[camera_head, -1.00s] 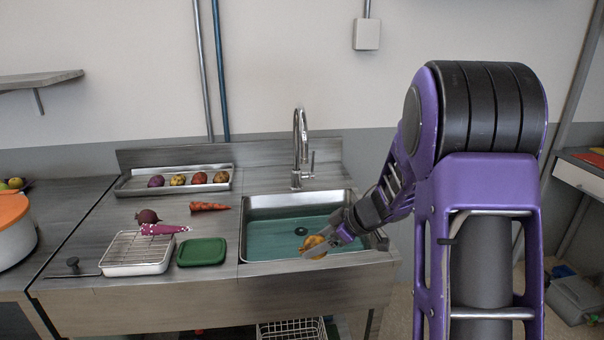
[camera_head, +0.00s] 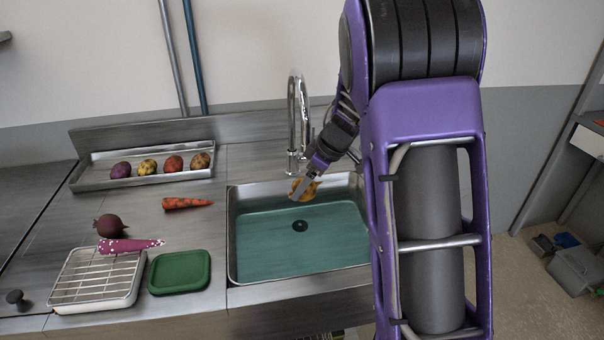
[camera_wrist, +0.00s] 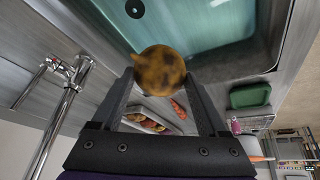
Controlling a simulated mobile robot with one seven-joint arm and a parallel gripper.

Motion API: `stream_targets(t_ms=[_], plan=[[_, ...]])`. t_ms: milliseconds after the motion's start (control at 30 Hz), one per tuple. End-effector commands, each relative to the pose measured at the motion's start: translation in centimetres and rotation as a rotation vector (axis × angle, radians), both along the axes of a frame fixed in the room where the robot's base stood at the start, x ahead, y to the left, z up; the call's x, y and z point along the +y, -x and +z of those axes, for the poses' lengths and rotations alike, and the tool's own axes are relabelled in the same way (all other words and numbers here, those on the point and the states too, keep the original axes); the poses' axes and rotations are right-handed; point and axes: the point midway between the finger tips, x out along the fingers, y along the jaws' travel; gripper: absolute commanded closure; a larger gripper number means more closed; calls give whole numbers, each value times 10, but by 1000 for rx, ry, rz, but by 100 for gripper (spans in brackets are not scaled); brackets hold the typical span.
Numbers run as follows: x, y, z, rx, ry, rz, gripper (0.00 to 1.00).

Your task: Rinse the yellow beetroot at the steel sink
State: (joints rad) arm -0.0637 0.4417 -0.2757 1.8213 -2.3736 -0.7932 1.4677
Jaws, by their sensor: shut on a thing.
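The yellow beetroot (camera_head: 303,189), round and yellow with dark patches, is between the fingers of my gripper (camera_head: 306,186). In the wrist view the beetroot (camera_wrist: 159,70) sits at the tips of my two dark fingers (camera_wrist: 160,82). My gripper is shut on it and holds it over the back part of the steel sink (camera_head: 236,259). The sink basin is rectangular, with blue-green water or tint and a dark drain (camera_head: 287,240). The chrome faucet (camera_head: 297,117) stands behind the basin, its curved spout just above and left of the beetroot. Whether water runs is not clear.
A steel tray (camera_head: 88,186) with several root vegetables stands at the back left.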

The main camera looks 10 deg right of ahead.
Motion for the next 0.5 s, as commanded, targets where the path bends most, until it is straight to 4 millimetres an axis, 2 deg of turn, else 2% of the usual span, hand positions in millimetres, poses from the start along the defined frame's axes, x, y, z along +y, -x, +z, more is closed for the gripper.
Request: stream_targets(t_ms=[167,500], plan=[[0,-2,-8,-3,2,-4,84],[-1,-1,-41,-1,2,-3,84]])
